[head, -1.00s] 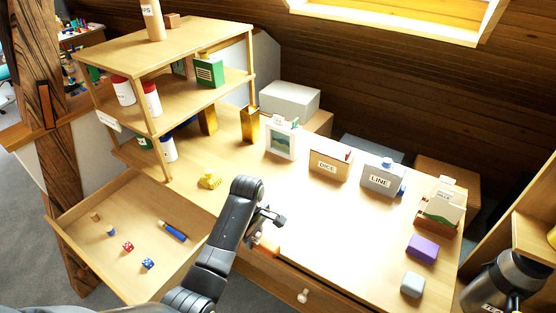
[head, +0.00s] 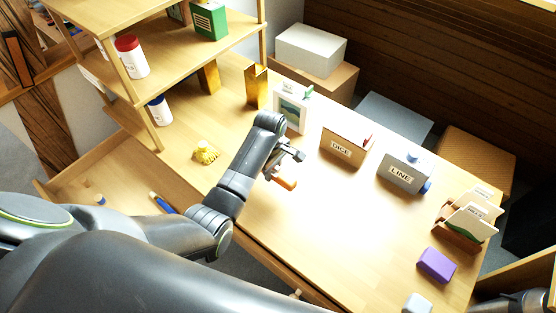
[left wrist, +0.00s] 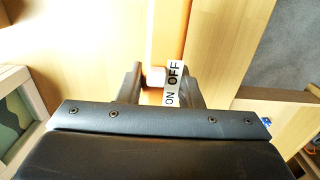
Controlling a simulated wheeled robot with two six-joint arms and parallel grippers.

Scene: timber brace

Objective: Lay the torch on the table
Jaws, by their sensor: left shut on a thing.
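The torch is an orange piece (head: 286,181) below my left gripper (head: 278,172) in the head view, over the bare tabletop (head: 300,235) near its front edge. My left gripper is shut on it. In the left wrist view the torch (left wrist: 170,35) runs up between the two fingers (left wrist: 160,86), with a white ON/OFF label beside it. The gripper hides part of the torch, and I cannot tell whether it touches the table.
A DICE box (head: 343,147), a LINE box (head: 402,173) and a picture frame (head: 290,108) stand along the back. A purple block (head: 437,265) lies at right. A yellow item (head: 205,152) lies at left. An open drawer (head: 120,185) juts out at front left. The middle is clear.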

